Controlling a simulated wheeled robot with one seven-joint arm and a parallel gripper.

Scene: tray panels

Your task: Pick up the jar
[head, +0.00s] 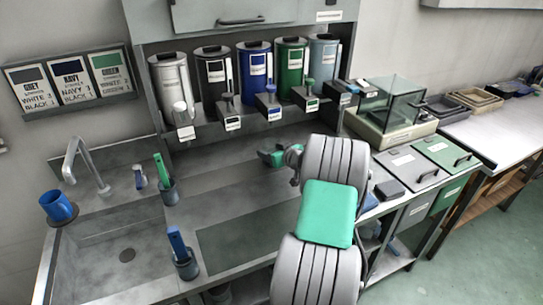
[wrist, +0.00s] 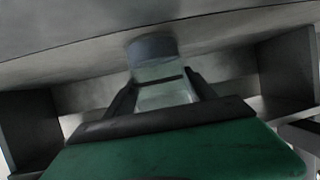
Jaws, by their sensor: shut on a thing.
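The jar (wrist: 163,92) shows in the wrist view as a pale, glassy body with a grey-blue round end (wrist: 152,48) and a thin dark line across it. My gripper (wrist: 160,84) is shut on it, with one dark finger on each side of the pale part. In the head view my gripper (head: 270,155) is over the grey worktop, in front of the row of canisters. I cannot make out the jar there; my gripper and arm seem to hide it.
A row of canisters (head: 253,73) with dispensers stands behind my gripper. A clear-sided box (head: 391,102) stands to the right. On the left are a sink (head: 112,258), a tap (head: 82,165), a blue cup (head: 58,207) and holders with brushes (head: 184,262). The middle worktop is mostly clear.

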